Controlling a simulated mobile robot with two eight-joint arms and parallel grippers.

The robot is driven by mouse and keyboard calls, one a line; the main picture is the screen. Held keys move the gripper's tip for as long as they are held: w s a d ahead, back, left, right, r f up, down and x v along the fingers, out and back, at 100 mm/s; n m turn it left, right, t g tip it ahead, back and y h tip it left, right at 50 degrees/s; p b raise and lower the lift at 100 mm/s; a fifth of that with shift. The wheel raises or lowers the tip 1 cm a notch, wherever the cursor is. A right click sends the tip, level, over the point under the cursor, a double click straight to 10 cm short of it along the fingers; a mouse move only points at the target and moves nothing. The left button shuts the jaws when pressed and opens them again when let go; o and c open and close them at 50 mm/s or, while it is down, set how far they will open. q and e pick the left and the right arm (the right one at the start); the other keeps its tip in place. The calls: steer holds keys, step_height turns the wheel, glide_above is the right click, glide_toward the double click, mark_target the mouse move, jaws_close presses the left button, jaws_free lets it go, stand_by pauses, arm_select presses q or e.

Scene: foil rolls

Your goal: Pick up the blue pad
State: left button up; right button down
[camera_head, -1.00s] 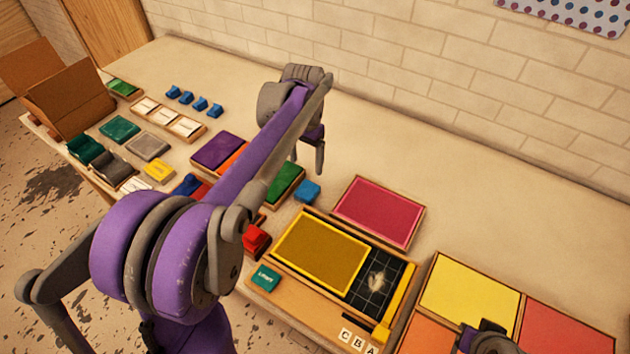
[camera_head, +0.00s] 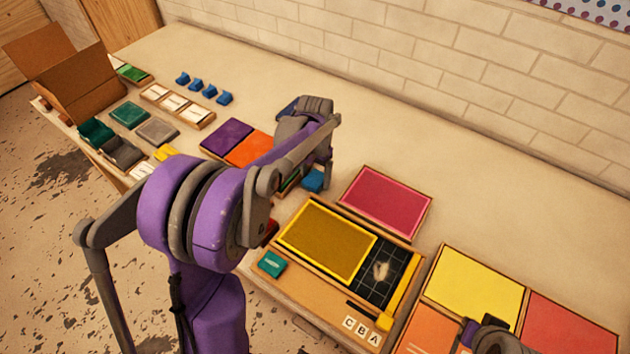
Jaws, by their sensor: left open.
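My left gripper (camera_head: 325,178) is open and points down over the table, partly hidden behind its own wrist. The flat dark-blue pad, in the group with the purple pad (camera_head: 227,138) and orange pad (camera_head: 249,151), is hidden behind my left arm. Part of my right gripper (camera_head: 492,340) shows at the bottom edge; its fingers are not clear.
A yellow pad in a wooden tray (camera_head: 300,291), a magenta pad (camera_head: 386,203) and a large tray of yellow and red pads (camera_head: 432,262) lie to the right. Several small blue blocks (camera_head: 209,91) and a cardboard box (camera_head: 88,85) are at the left. The table's back strip is clear.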

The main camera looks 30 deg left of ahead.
mark_target(316, 179)
arm_select(q)
steer(key=c, duration=1.1)
steer(key=shift+r, duration=0.1)
steer(key=shift+c, duration=0.2)
step_height(316, 179, up, 10)
steer(key=o, duration=0.7)
steer(key=c, duration=0.5)
steer(key=shift+d, duration=0.1)
